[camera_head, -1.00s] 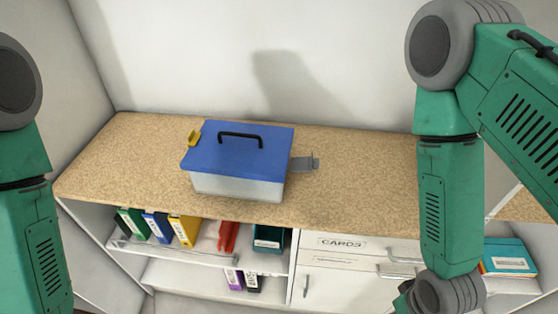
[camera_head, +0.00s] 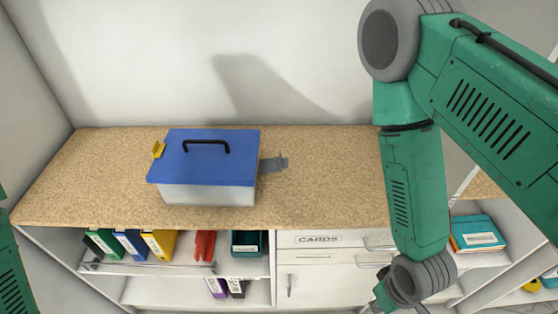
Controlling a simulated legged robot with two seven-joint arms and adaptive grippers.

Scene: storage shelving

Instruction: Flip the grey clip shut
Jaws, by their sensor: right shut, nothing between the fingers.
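A box with a blue lid (camera_head: 212,160) and a pale body (camera_head: 207,195) stands on the speckled worktop. The lid is down and has a black handle. The grey clip (camera_head: 272,164) sticks out sideways from the box's right end, folded away from the lid. A yellow clip (camera_head: 158,150) shows at the left end. My right gripper (camera_head: 388,300) is low at the bottom edge, in front of the cabinet, below and right of the box and apart from it. It is shut and empty, and its fingertips are hard to see. My left gripper is out of view.
The worktop (camera_head: 325,175) is clear right of the box up to my right arm. Below are a shelf with several binders (camera_head: 158,243), a drawer labelled CARDS (camera_head: 318,240) and a door with a handle. Teal books (camera_head: 475,233) lie on a shelf at right.

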